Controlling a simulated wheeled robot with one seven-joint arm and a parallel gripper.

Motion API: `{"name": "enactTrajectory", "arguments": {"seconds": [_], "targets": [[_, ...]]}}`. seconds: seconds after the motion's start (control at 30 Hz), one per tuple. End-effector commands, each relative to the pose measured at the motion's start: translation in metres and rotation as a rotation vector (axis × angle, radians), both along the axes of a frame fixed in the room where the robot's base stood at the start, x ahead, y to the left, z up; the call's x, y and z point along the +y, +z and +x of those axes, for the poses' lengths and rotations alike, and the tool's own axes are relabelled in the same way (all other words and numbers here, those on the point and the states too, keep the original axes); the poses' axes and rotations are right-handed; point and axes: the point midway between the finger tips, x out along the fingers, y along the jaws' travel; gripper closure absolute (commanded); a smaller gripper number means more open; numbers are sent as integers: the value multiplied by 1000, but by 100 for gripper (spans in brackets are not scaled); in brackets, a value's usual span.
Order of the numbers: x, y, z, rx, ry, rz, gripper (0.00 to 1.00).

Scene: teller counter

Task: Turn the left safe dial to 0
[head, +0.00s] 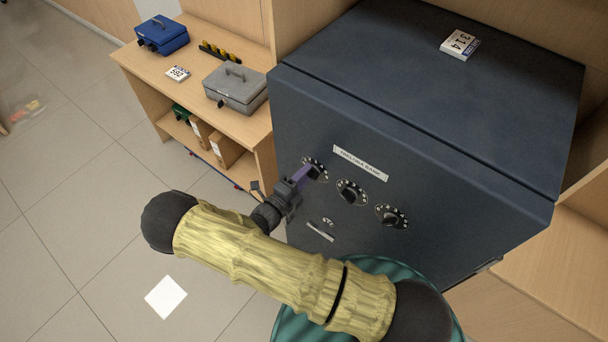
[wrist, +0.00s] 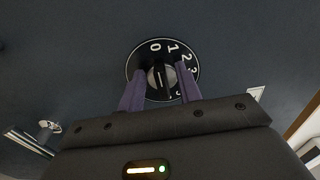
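The left safe dial (head: 318,163) is on the front of the dark blue-grey safe (head: 400,150), left of two other dials. My gripper (head: 304,174) is at this dial. In the wrist view its purple fingers (wrist: 160,84) stand apart on either side of the knob, with visible space beside the bar. The lower part of the ring is hidden.
The middle dial (head: 350,193) and right dial (head: 390,216) sit beside it, with a small handle (head: 320,232) below. A card reading 314 (head: 460,43) lies on the safe. A wooden shelf at left holds a grey cash box (head: 235,90) and a blue one (head: 162,35).

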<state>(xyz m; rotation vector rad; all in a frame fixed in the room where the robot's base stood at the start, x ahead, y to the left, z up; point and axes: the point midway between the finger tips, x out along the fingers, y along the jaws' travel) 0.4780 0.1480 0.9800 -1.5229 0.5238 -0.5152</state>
Motion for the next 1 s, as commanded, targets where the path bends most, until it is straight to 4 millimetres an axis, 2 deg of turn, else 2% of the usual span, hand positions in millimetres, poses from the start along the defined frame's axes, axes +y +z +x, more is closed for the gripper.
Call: {"name": "enactTrajectory", "arguments": {"seconds": [0.17,0.8,1.0], "targets": [[13,-3,-15,0,3,2,65],[90,-3,-115,1,4,3,65],[104,-1,-133,0,2,1,65]]}}
